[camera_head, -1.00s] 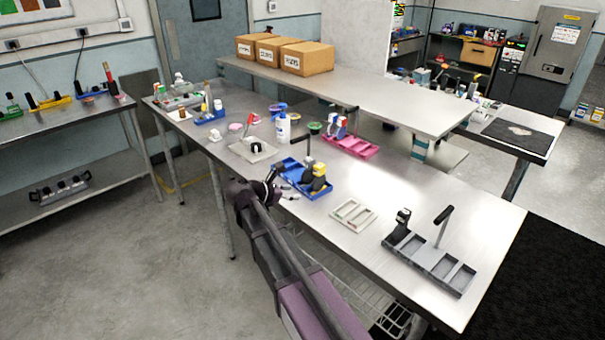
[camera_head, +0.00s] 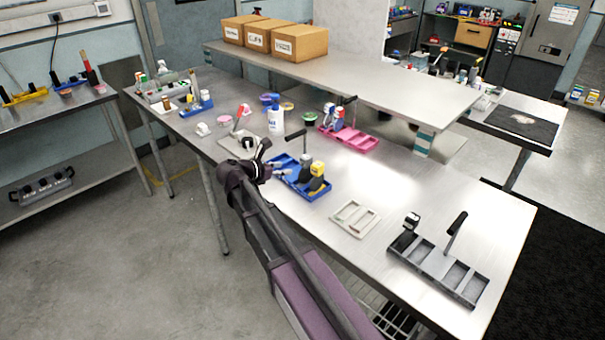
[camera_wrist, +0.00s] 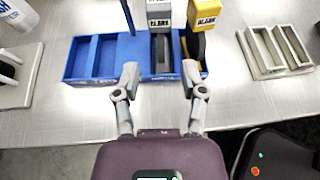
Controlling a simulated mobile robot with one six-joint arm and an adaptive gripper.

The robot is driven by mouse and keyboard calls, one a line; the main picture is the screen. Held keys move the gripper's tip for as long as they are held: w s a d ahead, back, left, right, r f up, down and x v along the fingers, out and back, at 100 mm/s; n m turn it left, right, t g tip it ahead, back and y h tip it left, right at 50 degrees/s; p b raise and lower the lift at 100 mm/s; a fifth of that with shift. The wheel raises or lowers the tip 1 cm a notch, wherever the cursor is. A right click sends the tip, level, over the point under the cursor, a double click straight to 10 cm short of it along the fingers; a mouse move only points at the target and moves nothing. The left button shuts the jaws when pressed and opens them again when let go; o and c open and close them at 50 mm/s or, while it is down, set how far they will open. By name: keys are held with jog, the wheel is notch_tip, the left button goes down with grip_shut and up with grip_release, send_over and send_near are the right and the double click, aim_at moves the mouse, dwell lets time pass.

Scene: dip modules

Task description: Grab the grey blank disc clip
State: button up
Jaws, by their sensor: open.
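The blue tray (camera_wrist: 105,60) spans the wrist view's upper middle and has several compartments. A clip with a grey-white top labelled "BLANK" (camera_wrist: 158,12) stands in one compartment, with a dark grey lower part. A yellow-topped clip (camera_wrist: 206,14), also labelled, stands just right of it. In the head view, the tray (camera_head: 284,177) holds the grey clip (camera_head: 304,170) and the yellow clip (camera_head: 318,172). My gripper (camera_wrist: 160,80) is open and empty. Its fingertips are at the tray's near edge, to either side of the grey clip in the picture. Contact cannot be told.
A pale two-slot tray (camera_wrist: 259,57) is right of the blue tray. A white bottle (camera_wrist: 17,12) and a pale holder (camera_wrist: 18,78) are at left. A grey tray (camera_head: 425,262) and a pink tray (camera_head: 353,139) also stand on the metal bench (camera_head: 385,190).

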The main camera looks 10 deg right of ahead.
aim_at(302, 169)
jog(key=shift+a, duration=0.1)
jog(key=b+x, duration=0.3)
jog(key=x, duration=0.4)
jog(key=shift+w+a+f, duration=0.1)
jog(key=shift+a+f, duration=0.05)
jog(key=shift+f, duration=0.05)
jog(key=shift+w+d+f, duration=0.15)
jog(key=shift+w+d, duration=0.15)
jog(key=shift+d, duration=0.3)
jog(key=shift+f+b+x, duration=0.15)
jog(key=shift+b+x, duration=0.45)
jog(key=shift+x, duration=0.35)
jog(key=shift+f+b+x, duration=0.15)
jog(key=shift+b+x, duration=0.45)
jog(key=shift+x, duration=0.4)
jog(key=shift+w+d+f, duration=0.15)
jog(key=shift+w+d, duration=0.1)
jog(key=shift+d, duration=0.2)
